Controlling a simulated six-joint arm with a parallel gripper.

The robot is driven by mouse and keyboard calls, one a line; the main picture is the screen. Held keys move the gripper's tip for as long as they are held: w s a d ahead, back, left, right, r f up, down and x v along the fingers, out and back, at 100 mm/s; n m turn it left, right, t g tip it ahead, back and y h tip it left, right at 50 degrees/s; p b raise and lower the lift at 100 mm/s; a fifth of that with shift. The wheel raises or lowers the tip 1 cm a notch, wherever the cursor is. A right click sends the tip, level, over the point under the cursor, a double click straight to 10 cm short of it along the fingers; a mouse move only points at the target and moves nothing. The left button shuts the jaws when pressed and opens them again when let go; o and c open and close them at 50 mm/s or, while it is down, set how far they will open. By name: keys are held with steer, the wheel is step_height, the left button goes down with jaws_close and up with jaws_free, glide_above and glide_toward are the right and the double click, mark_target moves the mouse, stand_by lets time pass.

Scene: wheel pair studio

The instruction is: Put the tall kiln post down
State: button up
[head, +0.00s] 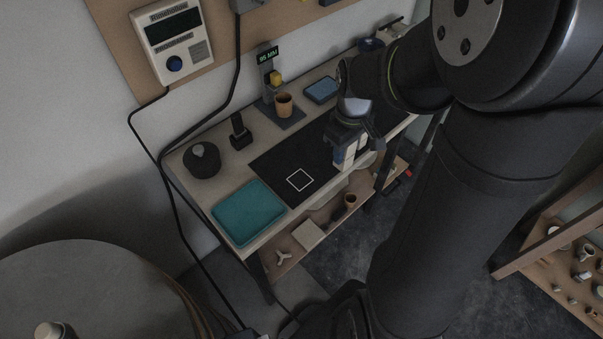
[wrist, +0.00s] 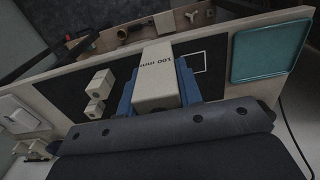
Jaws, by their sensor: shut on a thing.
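The tall kiln post (wrist: 156,70) is a cream block with "100 MM" lettering. My gripper (wrist: 160,88) is shut on it, with a blue finger on each side. In the head view my gripper (head: 346,150) hangs over the front part of the dark mat (head: 271,163), right of a white square outline (head: 300,180). Part of that outline shows right of the post in the wrist view (wrist: 203,62). The fingers and arm partly hide the post in the head view. I cannot tell whether its lower end touches anything.
Two shorter cream posts (wrist: 102,82) (wrist: 95,110) stand on the mat, left of my gripper in the wrist view. A teal tray (head: 249,212) is left of the mat in the head view. The mat around the outline is clear.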

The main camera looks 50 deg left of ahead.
steer(key=shift+s+a+f, duration=1)
steer(key=shift+a+f, duration=0.55)
steer(key=shift+f, duration=0.25)
steer(key=shift+s+a+f, duration=0.95)
steer(key=shift+a+f, duration=0.6)
steer(key=shift+f, duration=0.2)
steer(key=shift+s+a+f, duration=1)
steer(key=shift+a+f, duration=0.55)
steer(key=shift+f, duration=0.25)
steer(key=shift+f, duration=0.1)
steer(key=o, duration=1.1)
steer(key=shift+c, duration=0.2)
step_height(320, 180, up, 12)
